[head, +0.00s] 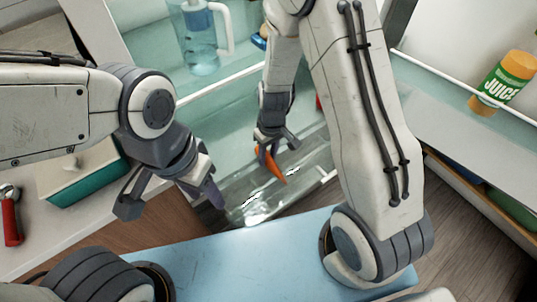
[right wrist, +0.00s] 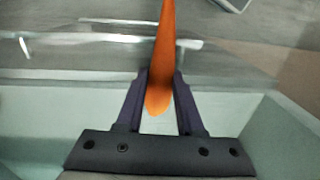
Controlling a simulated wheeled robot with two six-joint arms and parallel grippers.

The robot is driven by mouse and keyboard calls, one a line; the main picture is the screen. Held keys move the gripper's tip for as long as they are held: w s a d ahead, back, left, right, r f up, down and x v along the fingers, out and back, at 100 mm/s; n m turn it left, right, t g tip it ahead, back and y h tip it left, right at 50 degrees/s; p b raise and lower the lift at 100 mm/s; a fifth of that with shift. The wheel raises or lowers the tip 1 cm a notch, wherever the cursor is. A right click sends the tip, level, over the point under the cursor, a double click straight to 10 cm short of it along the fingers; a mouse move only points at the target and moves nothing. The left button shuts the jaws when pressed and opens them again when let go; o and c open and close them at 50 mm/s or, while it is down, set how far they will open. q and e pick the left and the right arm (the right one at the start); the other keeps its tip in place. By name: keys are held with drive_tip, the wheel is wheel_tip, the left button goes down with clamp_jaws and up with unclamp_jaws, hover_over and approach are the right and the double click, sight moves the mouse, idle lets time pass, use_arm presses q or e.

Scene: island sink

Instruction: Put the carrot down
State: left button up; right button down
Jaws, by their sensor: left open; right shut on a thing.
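The orange carrot (head: 270,166) is in my right gripper (head: 272,146), near the middle of the head view. The right wrist view shows the carrot (right wrist: 166,60) between the two dark fingers of the right gripper (right wrist: 160,90), its blunt end toward the palm. The gripper is shut on it.
A clear water pitcher (head: 200,45) stands at the back. A juice bottle (head: 503,82) is at the right.

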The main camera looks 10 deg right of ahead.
drive_tip(key=c, duration=1)
unclamp_jaws()
drive_tip(key=shift+f, duration=0.15)
drive_tip(key=o, duration=0.5)
